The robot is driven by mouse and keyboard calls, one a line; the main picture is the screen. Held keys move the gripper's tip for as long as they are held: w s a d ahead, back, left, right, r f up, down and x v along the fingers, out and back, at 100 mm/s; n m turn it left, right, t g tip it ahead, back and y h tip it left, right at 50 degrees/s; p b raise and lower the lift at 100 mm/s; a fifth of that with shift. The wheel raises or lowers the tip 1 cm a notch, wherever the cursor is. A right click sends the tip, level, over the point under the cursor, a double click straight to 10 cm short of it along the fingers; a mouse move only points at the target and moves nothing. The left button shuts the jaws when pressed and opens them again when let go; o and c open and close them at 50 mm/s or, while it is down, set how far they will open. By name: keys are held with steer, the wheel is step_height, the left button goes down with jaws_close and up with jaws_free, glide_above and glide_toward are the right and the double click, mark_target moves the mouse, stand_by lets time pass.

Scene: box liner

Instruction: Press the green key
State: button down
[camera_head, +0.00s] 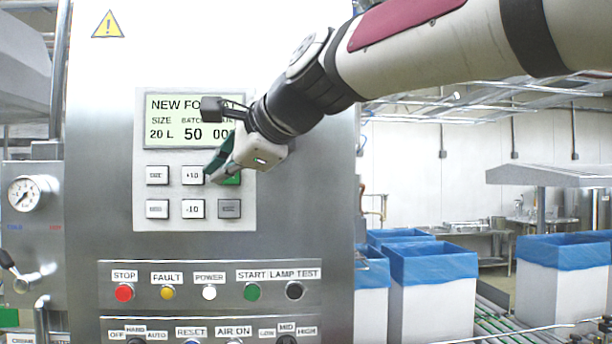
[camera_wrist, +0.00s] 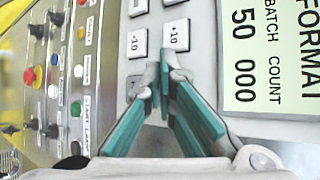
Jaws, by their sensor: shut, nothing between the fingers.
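The green key (camera_head: 233,180) is at the right end of the keypad's top row, below the display, in the head view. My gripper (camera_head: 211,174) partly covers it. My gripper is shut with nothing between its teal-padded fingers. Its tips appear close in front of the panel, between the +10 key (camera_head: 193,175) and the green key. In the wrist view the fingertips (camera_wrist: 160,88) lie just below the +10 key (camera_wrist: 176,36), and the green key is hidden behind them. I cannot tell whether the tips touch the panel.
The display (camera_head: 180,120) reads NEW FORMAT, 20 L, 50. A grey key (camera_head: 229,208) sits under the green key. A row of lamps and buttons, including a green START button (camera_head: 252,292), runs below. Blue-lined boxes (camera_head: 432,264) stand at right.

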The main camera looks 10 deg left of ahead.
steer(key=shift+w, duration=0.3)
steer(key=shift+w+a+p, duration=0.15)
steer(key=shift+w+p, duration=0.15)
steer(key=shift+w, duration=0.1)
stand_by(0.8)
steer(key=shift+s+d, duration=0.2)
steer(key=shift+s, duration=0.6)
steer(key=s, duration=0.2)
steer(key=s+d+p, duration=0.1)
steer(key=s, duration=0.2)
steer(key=shift+d, duration=0.1)
steer(key=shift+w, duration=0.1)
stand_by(0.7)
